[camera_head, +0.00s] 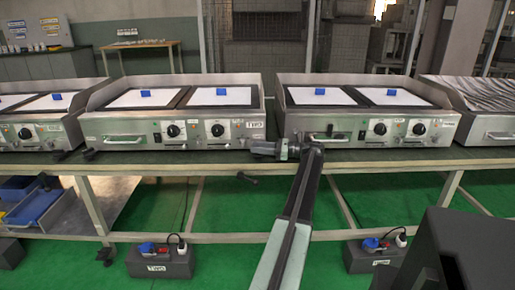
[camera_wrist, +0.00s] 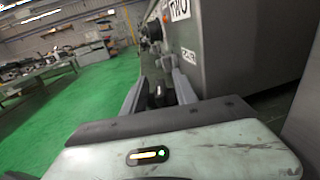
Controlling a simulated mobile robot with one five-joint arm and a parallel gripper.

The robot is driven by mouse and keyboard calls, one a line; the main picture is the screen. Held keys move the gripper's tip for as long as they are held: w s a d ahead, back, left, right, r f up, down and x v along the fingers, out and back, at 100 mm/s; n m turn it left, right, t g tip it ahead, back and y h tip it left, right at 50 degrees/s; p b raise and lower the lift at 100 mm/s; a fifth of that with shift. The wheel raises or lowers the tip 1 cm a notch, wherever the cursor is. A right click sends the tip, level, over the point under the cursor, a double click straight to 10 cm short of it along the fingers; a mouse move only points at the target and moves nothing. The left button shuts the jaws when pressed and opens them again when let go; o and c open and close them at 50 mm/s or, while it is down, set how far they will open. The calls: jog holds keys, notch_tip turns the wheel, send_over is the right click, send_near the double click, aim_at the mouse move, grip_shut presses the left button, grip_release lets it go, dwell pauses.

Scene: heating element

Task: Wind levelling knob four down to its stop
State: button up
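My gripper (camera_head: 264,148) is at the lower right front corner of unit TWO, just above the bench edge, pointing left. In the wrist view my gripper's two fingers (camera_wrist: 159,82) stand apart, with a small dark knob-like part (camera_wrist: 158,97) between them. I cannot tell whether the fingers touch it. The side of unit TWO (camera_wrist: 230,45) rises close on the right. No number for the levelling knob is readable.
The bench (camera_head: 210,162) runs across the view. Boxes with plugs (camera_head: 160,260) stand on the green floor below. In the wrist view, open floor (camera_wrist: 100,90) lies to the left.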

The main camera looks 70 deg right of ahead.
jog(key=v, duration=0.7)
jog(key=shift+s, duration=0.25)
